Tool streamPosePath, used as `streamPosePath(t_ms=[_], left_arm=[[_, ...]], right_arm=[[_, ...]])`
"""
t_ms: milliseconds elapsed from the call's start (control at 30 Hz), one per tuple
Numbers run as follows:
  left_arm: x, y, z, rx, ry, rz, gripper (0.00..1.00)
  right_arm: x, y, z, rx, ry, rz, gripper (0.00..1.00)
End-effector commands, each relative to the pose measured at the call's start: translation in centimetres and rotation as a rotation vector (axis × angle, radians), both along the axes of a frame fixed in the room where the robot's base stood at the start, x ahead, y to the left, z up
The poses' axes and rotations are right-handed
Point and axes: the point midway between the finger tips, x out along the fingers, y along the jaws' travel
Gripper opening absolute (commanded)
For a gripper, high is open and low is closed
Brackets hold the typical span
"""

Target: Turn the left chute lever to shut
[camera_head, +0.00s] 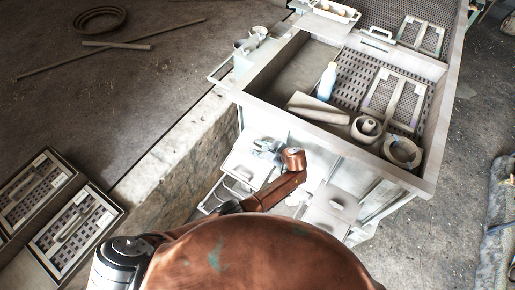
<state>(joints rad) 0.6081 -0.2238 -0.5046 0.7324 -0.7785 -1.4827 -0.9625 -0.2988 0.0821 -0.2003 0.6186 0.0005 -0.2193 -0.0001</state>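My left gripper (266,149) is small and grey at the end of my copper arm, in front of the near side of the large bin. It is over a pale panel (240,163) on the left of the bin's front. A thin, bent metal bar (238,186) shows just below that panel. I cannot tell for certain whether this bar is the left chute lever. The gripper's fingers are too small to tell open from shut, or whether they touch anything. A second pale panel (332,208) with a raised handle is to the right. My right gripper is not in view.
The large bin (437,150) holds a pale blue bottle (327,82), a block (318,108), round parts (402,152) and a perforated plate (395,98). A concrete ledge (180,150) runs along the left. Framed panels (75,232) lie at lower left.

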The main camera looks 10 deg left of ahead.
Motion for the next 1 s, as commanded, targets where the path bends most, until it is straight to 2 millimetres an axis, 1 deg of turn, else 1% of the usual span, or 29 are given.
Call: streamPosePath(t_ms=[167,400,533,700,1000], left_arm=[[0.1,0.0,2.1,-0.003,-0.004,0.001,0.32],[0.1,0.0,6.7,-0.002,-0.003,0.002,0.32],[0.1,0.0,8.6,-0.001,-0.003,0.001,0.32],[0.0,0.0,9.7,0.000,0.000,0.002,0.32],[0.0,0.0,9.8,0.001,0.000,0.001,0.32]], right_arm=[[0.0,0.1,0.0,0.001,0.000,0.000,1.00],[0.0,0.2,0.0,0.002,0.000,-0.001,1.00],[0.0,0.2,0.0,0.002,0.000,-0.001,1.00],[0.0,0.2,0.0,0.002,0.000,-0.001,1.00],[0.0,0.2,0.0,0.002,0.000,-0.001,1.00]])
